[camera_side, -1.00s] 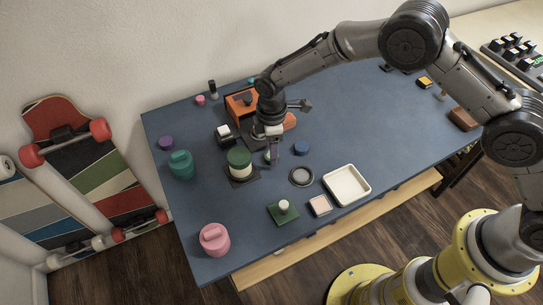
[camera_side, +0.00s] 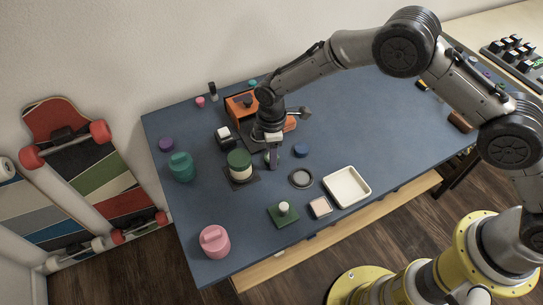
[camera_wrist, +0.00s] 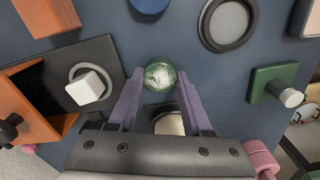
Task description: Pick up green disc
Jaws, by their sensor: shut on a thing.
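The green disc (camera_wrist: 160,76) shows in the wrist view as a round, shiny, speckled green piece between the tips of my purple fingers. My gripper (camera_wrist: 158,80) is shut on it, one finger on each side. In the side view my gripper (camera_side: 272,158) is low over the blue table, just right of a green-topped cream cylinder (camera_side: 240,166). The disc is small and mostly hidden by the fingers there. I cannot tell whether it still touches the table.
A ring (camera_side: 302,179), a blue disc (camera_side: 301,151) and a cream tray (camera_side: 368,188) lie to the right. A green plate with a white knob (camera_side: 283,212) is in front. An orange box (camera_side: 240,104) stands behind. The table's right part is mostly clear.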

